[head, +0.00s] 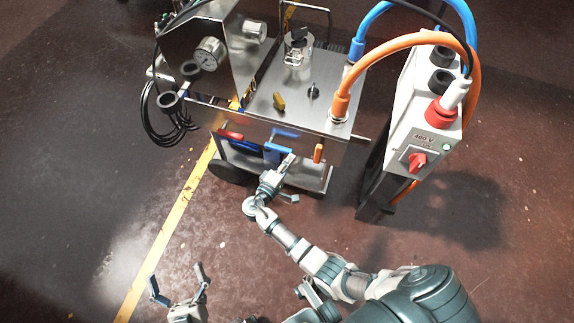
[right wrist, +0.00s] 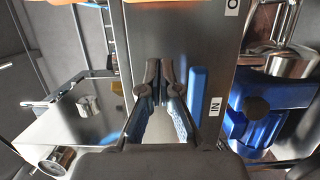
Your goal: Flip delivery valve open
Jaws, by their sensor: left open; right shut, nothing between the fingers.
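Three coloured handles sit along the front of the steel machine (head: 305,95): a red one (head: 231,136), a blue one (head: 276,151) and an orange one (head: 318,152). I cannot tell from a label which is the delivery valve. My right gripper (head: 286,164) is shut and empty, just in front of the blue handle. In the right wrist view its closed fingertips (right wrist: 160,70) point at the steel front, with the blue handle (right wrist: 198,92) just to their right, beside an "IN" label (right wrist: 215,106). Contact is unclear. My left gripper (head: 177,287) is open and empty, low at the left.
A pressure gauge (head: 209,54) and a yellow knob (head: 279,101) are on the machine. An orange hose (head: 385,46) and a blue hose (head: 372,18) rise from its right side. A grey box with a red switch (head: 417,160) stands to the right. Floor around my left gripper is clear.

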